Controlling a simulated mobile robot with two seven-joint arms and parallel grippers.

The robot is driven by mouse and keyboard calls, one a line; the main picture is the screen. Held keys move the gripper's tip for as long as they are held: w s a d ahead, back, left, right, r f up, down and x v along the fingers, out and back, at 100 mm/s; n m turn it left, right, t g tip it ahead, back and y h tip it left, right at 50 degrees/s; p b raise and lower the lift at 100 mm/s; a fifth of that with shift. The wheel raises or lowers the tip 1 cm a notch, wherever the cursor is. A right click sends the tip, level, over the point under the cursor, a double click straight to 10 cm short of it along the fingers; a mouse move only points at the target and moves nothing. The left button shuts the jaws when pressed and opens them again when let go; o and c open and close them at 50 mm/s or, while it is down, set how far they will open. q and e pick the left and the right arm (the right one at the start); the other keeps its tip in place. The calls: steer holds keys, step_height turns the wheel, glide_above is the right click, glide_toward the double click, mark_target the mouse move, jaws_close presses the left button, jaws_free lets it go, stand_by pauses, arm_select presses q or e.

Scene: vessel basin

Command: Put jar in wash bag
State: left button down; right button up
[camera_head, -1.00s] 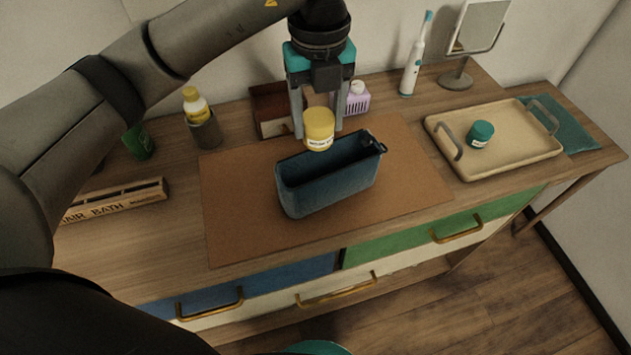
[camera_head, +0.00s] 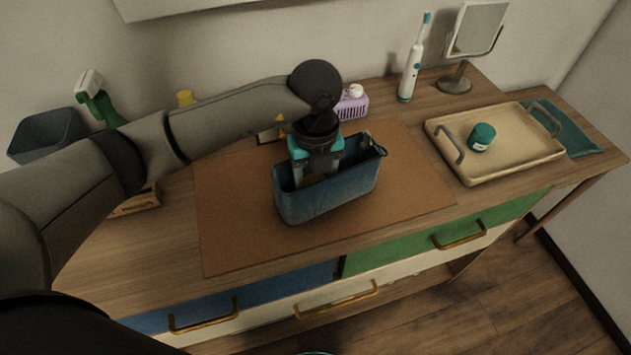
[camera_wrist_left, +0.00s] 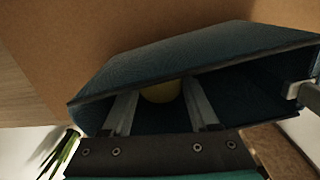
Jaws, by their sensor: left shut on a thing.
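The wash bag (camera_head: 327,196) is a dark blue open-topped bag standing upright on the brown mat. My left gripper (camera_head: 318,178) reaches down into its opening, with the fingers mostly hidden by the bag's front wall. In the left wrist view, the yellow jar (camera_wrist_left: 161,91) lies between the two fingers of the gripper (camera_wrist_left: 160,100), inside the bag (camera_wrist_left: 190,60). The gripper is shut on the jar. The bag's wall hides part of the jar, and I cannot tell if it touches the bag's floor. My right gripper is not in view.
The brown mat (camera_head: 235,220) is clear around the bag. A beige tray (camera_head: 500,165) with a teal jar (camera_head: 481,137) stands at right. A purple basket (camera_head: 352,104), toothbrush (camera_head: 412,60) and mirror (camera_head: 475,40) stand behind. A spray bottle (camera_head: 97,100) and grey bin (camera_head: 48,135) are at left.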

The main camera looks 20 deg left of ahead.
mark_target(316, 182)
arm_select(q)
steer(key=shift+f, duration=0.1)
steer(key=shift+c, duration=0.8)
jaws_free()
steer(key=shift+r, duration=0.25)
step_height(316, 182, up, 12)
steer(key=p, duration=0.1)
steer(key=shift+p, duration=0.35)
steer(key=shift+f, duration=0.1)
